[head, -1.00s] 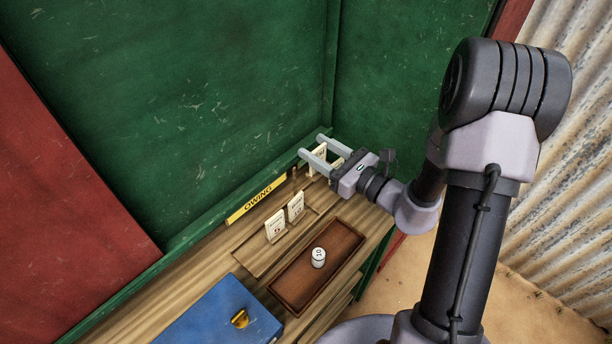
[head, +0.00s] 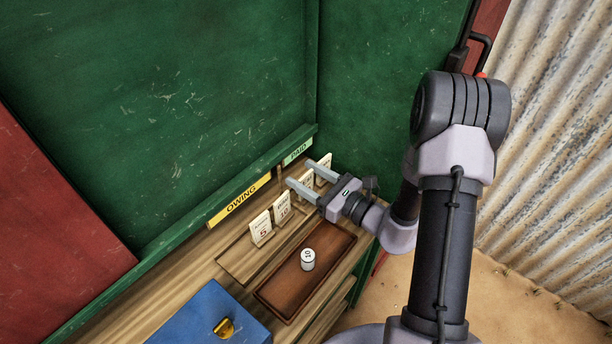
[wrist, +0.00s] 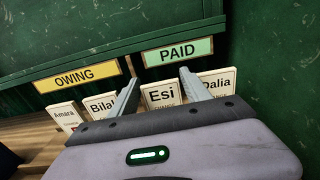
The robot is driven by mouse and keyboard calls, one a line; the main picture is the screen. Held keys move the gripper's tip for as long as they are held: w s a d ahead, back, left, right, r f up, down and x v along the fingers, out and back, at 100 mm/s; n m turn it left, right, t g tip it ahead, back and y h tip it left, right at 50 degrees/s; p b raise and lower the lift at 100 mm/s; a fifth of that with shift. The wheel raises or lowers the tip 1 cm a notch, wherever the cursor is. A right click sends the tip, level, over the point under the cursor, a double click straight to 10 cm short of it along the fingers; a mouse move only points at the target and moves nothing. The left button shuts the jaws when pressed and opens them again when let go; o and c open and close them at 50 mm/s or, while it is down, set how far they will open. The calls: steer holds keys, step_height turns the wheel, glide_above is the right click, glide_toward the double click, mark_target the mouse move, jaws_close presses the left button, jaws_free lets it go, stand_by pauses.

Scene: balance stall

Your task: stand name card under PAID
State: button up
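The Esi name card (wrist: 161,96) stands upright in the row on the counter, below the green PAID sign (wrist: 178,52). My gripper (head: 301,173) reaches in from the right, its fingers on either side of this card. In the wrist view the fingers are close to the card's side edges; I cannot tell whether they touch it. The Dalia card (wrist: 217,82) stands to its right, also under PAID. The Bilal card (wrist: 101,104) and Amara card (wrist: 66,115) stand to the left, under the yellow OWING sign (wrist: 77,77). The gripper hides the lower parts of the cards.
A brown tray (head: 335,244) lies on the counter with a white cylinder (head: 308,260) marked 10 in it. A blue box (head: 190,322) with a brass clasp sits nearer. Green walls rise behind and to the right of the counter.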

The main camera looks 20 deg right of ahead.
steer(key=shift+r+p, duration=0.3)
steer(key=shift+r, duration=0.05)
steer(key=p+v, duration=0.1)
steer(key=v, duration=1)
steer(key=shift+s+d+f+p, duration=0.1)
steer(key=shift+s+d+p, duration=0.1)
steer(key=shift+s+p, duration=0.15)
steer(key=s+a+r+n+g+h, duration=0.1)
steer(key=s+a+r+n+g, duration=0.4)
steer(key=s+a+n+g, duration=0.3)
steer(key=s+a+r+n+g+h, duration=0.1)
steer(key=s+a+r+n+g, duration=0.5)
steer(key=n, duration=0.4)
steer(key=s+d+r+n+t+h, duration=0.1)
steer(key=d+r+n+t+h, duration=0.2)
steer(key=r+n+t+h, duration=0.2)
steer(key=shift+s+r+n+h, duration=0.3)
steer(key=shift+r+n+h, duration=0.1)
steer(key=shift+n+h, duration=0.35)
